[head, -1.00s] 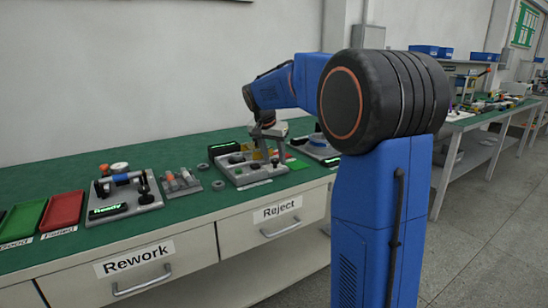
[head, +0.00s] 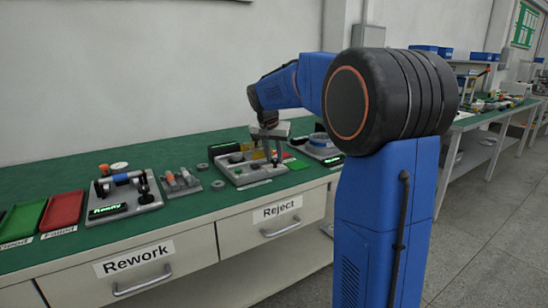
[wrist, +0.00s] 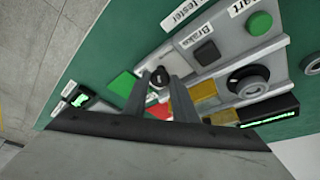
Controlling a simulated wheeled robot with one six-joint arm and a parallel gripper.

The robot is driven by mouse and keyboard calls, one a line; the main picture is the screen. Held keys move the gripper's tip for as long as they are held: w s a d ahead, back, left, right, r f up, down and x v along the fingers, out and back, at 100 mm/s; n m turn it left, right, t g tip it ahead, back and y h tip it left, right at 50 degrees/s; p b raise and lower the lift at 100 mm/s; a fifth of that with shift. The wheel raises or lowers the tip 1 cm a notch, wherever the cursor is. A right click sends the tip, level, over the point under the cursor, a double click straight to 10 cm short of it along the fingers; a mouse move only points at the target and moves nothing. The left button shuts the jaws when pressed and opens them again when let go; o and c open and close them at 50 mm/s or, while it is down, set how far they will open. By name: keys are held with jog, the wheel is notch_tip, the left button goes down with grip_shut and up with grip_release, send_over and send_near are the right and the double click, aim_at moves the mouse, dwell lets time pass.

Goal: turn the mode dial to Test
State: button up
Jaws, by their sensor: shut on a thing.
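The mode dial appears to be the small black knob with a pale mark (wrist: 160,77) on the grey tester panel (wrist: 228,62) in the wrist view. My gripper (wrist: 159,80) has one finger on each side of this knob and is shut on it. The setting labels around it are hidden or too small to read. In the head view my gripper (head: 271,157) reaches down onto the tester panel (head: 243,180), and the dial itself cannot be made out there.
A lit display (wrist: 270,112) lies right. Another fixture (head: 124,194) and red tray (head: 62,210) stand left on the green bench.

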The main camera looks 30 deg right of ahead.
jog(key=n, duration=0.2)
jog(key=n+t+y, duration=0.1)
jog(key=n, duration=0.1)
jog(key=n+y, duration=0.1)
jog(key=n, duration=0.2)
jog(key=shift+s+d, duration=0.15)
jog(key=shift+d, duration=0.2)
jog(key=n, duration=0.1)
jog(key=n+y, duration=0.1)
jog(key=n, duration=0.1)
jog(key=shift+d+n+t+y, duration=0.15)
jog(key=shift+n+t+y, duration=0.15)
jog(key=shift+d+n+y, duration=0.1)
jog(key=shift+n+y, duration=0.6)
jog(key=shift+n, duration=1.2)
jog(key=o, duration=1)
jog(key=shift+o, duration=0.2)
jog(key=shift+r, duration=0.15)
jog(key=v, duration=1.7)
jog(key=shift+w+d+r, duration=0.15)
jog(key=shift+w+r, duration=0.05)
jog(key=shift+w, duration=0.15)
